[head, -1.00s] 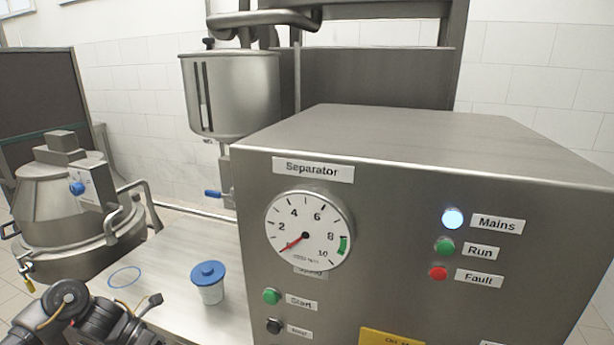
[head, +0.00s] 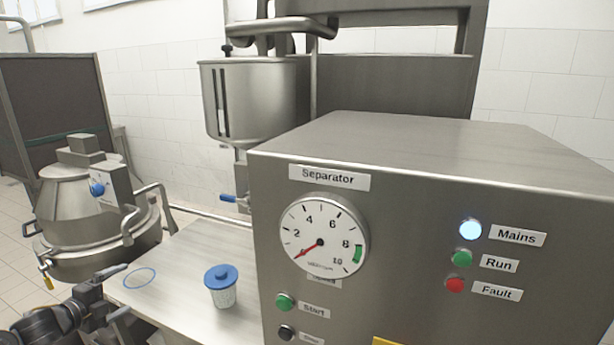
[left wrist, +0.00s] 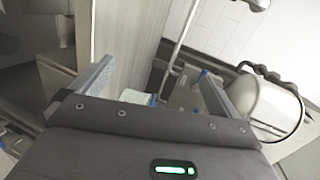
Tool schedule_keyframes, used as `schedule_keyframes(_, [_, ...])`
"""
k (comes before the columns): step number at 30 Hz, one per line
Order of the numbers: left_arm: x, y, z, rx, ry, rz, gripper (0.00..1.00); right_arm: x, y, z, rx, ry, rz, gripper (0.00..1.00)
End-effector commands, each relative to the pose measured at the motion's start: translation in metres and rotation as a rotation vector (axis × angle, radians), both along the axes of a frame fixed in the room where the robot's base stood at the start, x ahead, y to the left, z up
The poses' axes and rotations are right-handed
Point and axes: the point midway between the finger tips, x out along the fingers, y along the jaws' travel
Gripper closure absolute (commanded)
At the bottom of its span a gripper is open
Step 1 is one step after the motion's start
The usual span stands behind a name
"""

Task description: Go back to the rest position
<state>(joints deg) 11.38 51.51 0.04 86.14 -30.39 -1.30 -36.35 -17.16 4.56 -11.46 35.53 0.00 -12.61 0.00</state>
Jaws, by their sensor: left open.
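My left gripper (head: 121,292) is at the lower left of the head view, near the left edge of the metal table. Its two fingers are spread and I see nothing between them. In the left wrist view the fingers (left wrist: 155,82) also stand wide apart. A pale cup with a blue lid (head: 222,287) stands upright on the table, to the right of the gripper and apart from it. My right gripper is not in view.
The separator cabinet (head: 430,155) with gauge, lamps and buttons fills the right side. A steel hopper (head: 252,100) with a blue-handled tap stands behind the table. A steel vessel (head: 75,205) stands at left.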

Motion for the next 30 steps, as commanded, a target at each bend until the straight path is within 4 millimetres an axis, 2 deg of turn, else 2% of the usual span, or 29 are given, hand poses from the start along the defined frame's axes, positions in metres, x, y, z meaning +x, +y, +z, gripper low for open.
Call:
schedule_keyframes(3, [0.016,0.050,0.037,-0.257,-0.087,0.269,0.00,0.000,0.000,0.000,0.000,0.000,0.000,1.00])
schedule_keyframes(8, [0.014,0.112,0.083,-0.623,-0.258,0.542,0.00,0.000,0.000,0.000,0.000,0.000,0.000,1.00])
schedule_keyframes(9, [0.011,0.117,0.068,-0.670,-0.251,0.579,0.00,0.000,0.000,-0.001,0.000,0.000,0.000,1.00])
schedule_keyframes(14, [-0.002,0.112,-0.025,-0.701,-0.122,0.656,0.00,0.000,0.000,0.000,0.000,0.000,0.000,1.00])
schedule_keyframes(17, [-0.017,0.105,-0.088,-0.726,-0.036,0.712,0.00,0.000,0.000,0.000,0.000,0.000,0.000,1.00])
schedule_keyframes(20, [-0.041,0.092,-0.158,-0.749,0.065,0.774,0.00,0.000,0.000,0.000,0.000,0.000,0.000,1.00])
schedule_keyframes(24, [-0.089,0.064,-0.259,-0.777,0.220,0.866,0.00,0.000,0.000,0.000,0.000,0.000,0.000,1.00])
schedule_keyframes(26, [-0.113,0.049,-0.298,-0.785,0.287,0.902,0.00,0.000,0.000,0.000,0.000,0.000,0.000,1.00])
schedule_keyframes(27, [-0.131,0.038,-0.324,-0.790,0.332,0.927,0.00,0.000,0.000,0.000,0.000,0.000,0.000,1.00])
schedule_keyframes(30, [-0.178,0.008,-0.384,-0.799,0.445,0.985,0.00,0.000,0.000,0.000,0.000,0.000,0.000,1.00])
